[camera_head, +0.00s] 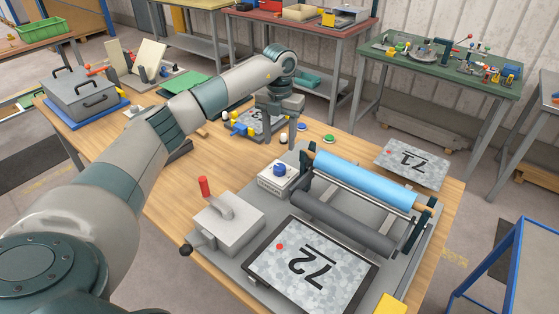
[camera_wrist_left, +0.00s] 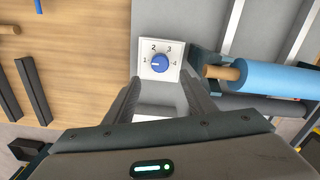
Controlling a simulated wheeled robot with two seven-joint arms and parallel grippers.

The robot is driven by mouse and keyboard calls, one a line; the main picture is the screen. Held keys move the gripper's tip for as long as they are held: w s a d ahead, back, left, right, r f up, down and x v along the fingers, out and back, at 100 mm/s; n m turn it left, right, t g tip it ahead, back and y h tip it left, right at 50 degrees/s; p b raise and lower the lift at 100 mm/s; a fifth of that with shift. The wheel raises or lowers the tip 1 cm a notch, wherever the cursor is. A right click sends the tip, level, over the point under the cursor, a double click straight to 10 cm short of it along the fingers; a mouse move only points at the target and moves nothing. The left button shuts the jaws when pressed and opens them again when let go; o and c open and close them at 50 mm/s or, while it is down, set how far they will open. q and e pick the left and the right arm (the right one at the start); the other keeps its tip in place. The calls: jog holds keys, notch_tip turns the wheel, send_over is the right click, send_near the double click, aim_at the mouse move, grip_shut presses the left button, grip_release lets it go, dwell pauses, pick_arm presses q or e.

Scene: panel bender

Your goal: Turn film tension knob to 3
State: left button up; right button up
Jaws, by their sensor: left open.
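The blue film tension knob (camera_head: 280,169) sits on a small white box (camera_head: 271,183) beside the film roller. My left gripper (camera_head: 287,136) hangs fingers down over the table, above and behind the knob in the head view. In the wrist view its two fingers (camera_wrist_left: 160,88) are spread, with nothing between them, and the knob lies beyond their tips. My right gripper is not in view.
A blue film roll (camera_head: 365,180) and dark roller (camera_head: 343,222) stand right of the knob. A grey block with a red-handled lever (camera_head: 228,222) is at left. A panel marked 72 (camera_head: 312,268) lies in front. Small coloured parts (camera_head: 250,124) lie behind.

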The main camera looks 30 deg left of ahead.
aim_at(279, 167)
pick_arm(q)
notch_tip(279, 167, down, 9)
jog(key=p, duration=0.3)
jog(key=shift+f, duration=0.75)
jog(key=shift+c, duration=0.5)
jog(key=c, duration=0.9)
